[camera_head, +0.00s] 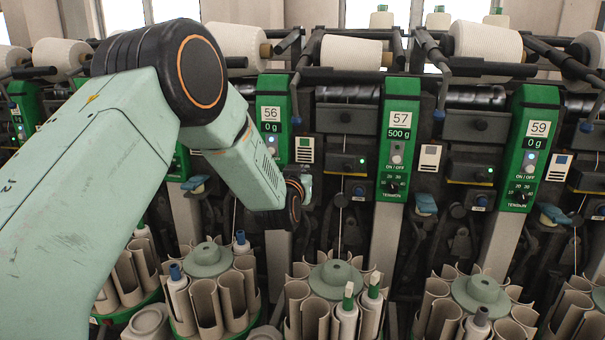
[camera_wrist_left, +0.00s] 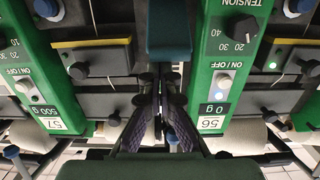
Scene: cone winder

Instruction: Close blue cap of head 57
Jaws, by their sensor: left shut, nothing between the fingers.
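The green panel of head 57 (camera_head: 399,120) stands right of centre in the head view, reading 500 g. It also shows upside down at the left of the wrist view (camera_wrist_left: 50,85). In the wrist view a dark blue cap (camera_wrist_left: 168,30) is between panels 57 and 56, beside panel 56; I cannot tell which cap belongs to head 57. My left gripper (camera_wrist_left: 159,78) is shut and empty, its tips close to that dark cap. Contact is unclear. In the head view its fingers are hidden behind my wrist.
Panel 56 (camera_head: 270,115) and panel 59 (camera_head: 527,145) flank panel 57. Bobbin magazines (camera_head: 335,280) stand in a row below. Yarn cones (camera_head: 352,52) and black arms overhang above. My left arm covers much of the left side.

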